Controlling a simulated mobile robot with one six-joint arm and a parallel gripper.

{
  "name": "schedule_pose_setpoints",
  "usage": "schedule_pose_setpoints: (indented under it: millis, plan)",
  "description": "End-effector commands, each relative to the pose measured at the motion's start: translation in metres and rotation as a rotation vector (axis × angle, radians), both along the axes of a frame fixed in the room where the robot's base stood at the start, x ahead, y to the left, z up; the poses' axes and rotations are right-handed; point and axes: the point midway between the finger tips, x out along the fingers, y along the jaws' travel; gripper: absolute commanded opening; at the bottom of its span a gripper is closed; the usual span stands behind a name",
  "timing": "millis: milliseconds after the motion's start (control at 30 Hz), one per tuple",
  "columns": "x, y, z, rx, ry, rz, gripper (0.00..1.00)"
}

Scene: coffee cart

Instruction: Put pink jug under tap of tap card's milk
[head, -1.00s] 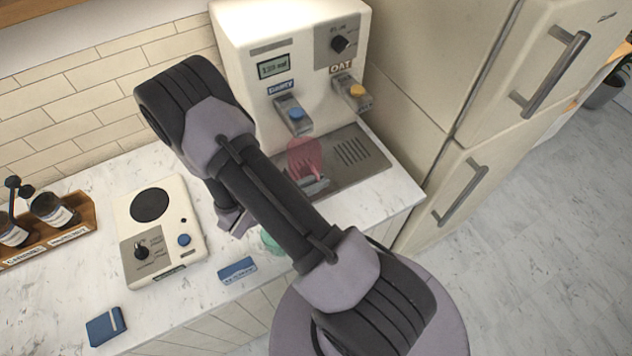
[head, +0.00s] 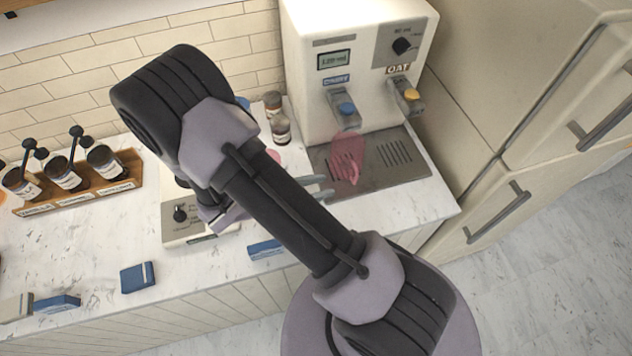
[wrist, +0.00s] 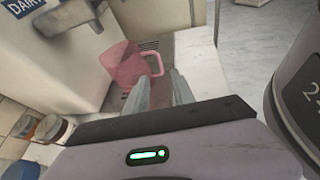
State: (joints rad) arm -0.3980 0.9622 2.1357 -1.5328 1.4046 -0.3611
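The see-through pink jug (head: 347,158) stands on the metal drip tray (head: 408,178), below the blue-marked dairy tap (head: 345,108). In the wrist view the jug (wrist: 122,66) has its handle toward my fingers. My gripper (head: 318,187) is open, its two fingers apart, just left of the jug in the head view. It also shows in the wrist view (wrist: 160,88), with a gap between the fingers and nothing clearly held. Whether a finger touches the handle is unclear. The yellow-marked oat tap (head: 408,96) is to the right. A blue card (head: 265,249) lies at the counter's front edge, its lettering unreadable.
A wooden rack (head: 85,190) with several dark jars stands at the left. Small jars (head: 279,125) stand beside the milk machine (head: 310,85). My arm partly hides a cream appliance (head: 183,222). A blue box (head: 138,277) lies at the front. The fridge (head: 515,100) bounds the right.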

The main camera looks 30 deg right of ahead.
Motion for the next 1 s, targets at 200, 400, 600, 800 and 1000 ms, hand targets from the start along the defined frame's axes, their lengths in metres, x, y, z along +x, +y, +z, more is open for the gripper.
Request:
schedule_pose_setpoints:
  millis: [200, 400, 600, 800, 1000]
  plan:
    - [-0.032, 0.012, 0.088, 0.262, -0.364, -0.449, 0.30]
    - [-0.077, 0.063, 0.176, 0.734, -0.873, -1.051, 0.30]
    - [-0.090, 0.112, 0.249, 1.203, -1.228, -1.448, 0.30]
    - [-0.093, 0.126, 0.273, 1.362, -1.310, -1.552, 0.30]
    - [-0.093, 0.126, 0.272, 1.361, -1.308, -1.552, 0.30]
